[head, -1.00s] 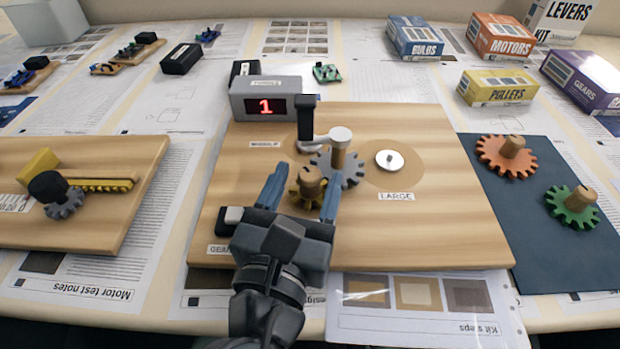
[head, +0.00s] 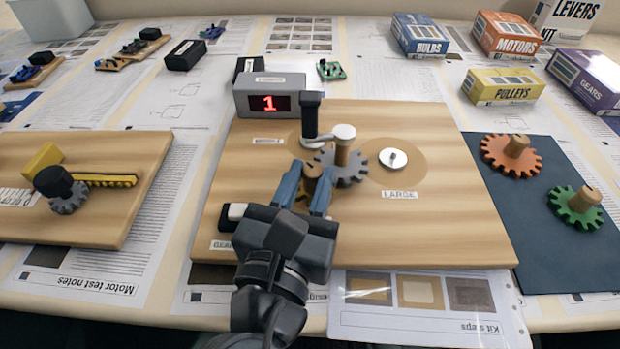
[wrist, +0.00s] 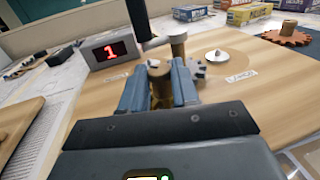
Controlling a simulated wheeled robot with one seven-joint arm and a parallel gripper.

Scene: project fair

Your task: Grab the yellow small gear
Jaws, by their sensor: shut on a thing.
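The yellow small gear (head: 302,204) is mostly hidden between the fingers of my gripper (head: 308,190) in the head view. Its wooden knob (wrist: 160,86) shows between the two blue fingers in the wrist view. My gripper is shut on this knob, low over the wooden board (head: 450,228). The grey gear (head: 345,170), with its own wooden knob, sits just behind and to the right of the yellow gear. I cannot tell whether their teeth touch or whether the yellow gear is lifted.
A black crank handle (head: 311,118) stands close behind my gripper. The counter box (head: 272,94) reads 1. A bare metal hub (head: 393,158) is on the right of the board. Orange (head: 512,153) and green (head: 577,207) gears lie on the dark mat (head: 545,250).

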